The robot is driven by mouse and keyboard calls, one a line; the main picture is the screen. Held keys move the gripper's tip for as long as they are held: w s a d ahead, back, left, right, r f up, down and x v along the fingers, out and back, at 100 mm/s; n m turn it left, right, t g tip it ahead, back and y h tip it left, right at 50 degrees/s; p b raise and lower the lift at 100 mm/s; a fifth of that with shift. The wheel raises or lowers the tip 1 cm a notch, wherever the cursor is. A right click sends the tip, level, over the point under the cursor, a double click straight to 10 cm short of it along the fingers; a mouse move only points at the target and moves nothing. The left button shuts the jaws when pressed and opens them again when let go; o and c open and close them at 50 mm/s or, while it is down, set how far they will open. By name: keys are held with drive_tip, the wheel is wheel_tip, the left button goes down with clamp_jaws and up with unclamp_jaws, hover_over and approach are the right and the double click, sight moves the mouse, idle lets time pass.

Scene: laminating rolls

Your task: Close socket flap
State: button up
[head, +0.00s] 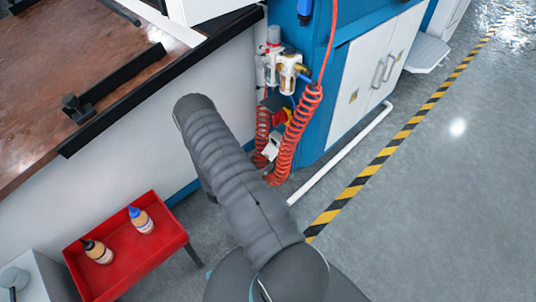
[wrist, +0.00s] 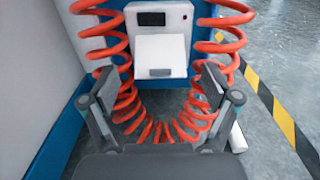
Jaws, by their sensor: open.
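The socket is a white box (wrist: 159,20) with a dark window, on the blue cabinet wall in the upper middle of the wrist view. Its white flap (wrist: 160,52) sits below the window and appears to stand outward, open. In the head view, a small white part that looks like the flap (head: 272,147) shows between red coils. My gripper (wrist: 157,88) is open and empty; its two fingers are apart, below and to either side of the flap, with no visible contact. In the head view my sleeved arm hides the gripper.
Red coiled hose (wrist: 160,132) loops around both sides of the socket and beneath it, close to my fingers. The workbench (head: 110,70) stands left, with a red tray (head: 140,268) of bottles below. A white pipe (head: 340,153) lies along the cabinet. Floor beyond the striped line is clear.

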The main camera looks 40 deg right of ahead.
sight(269, 153)
drive_tip(key=shift+w+d, duration=0.15)
drive_tip(key=shift+d, duration=1.5)
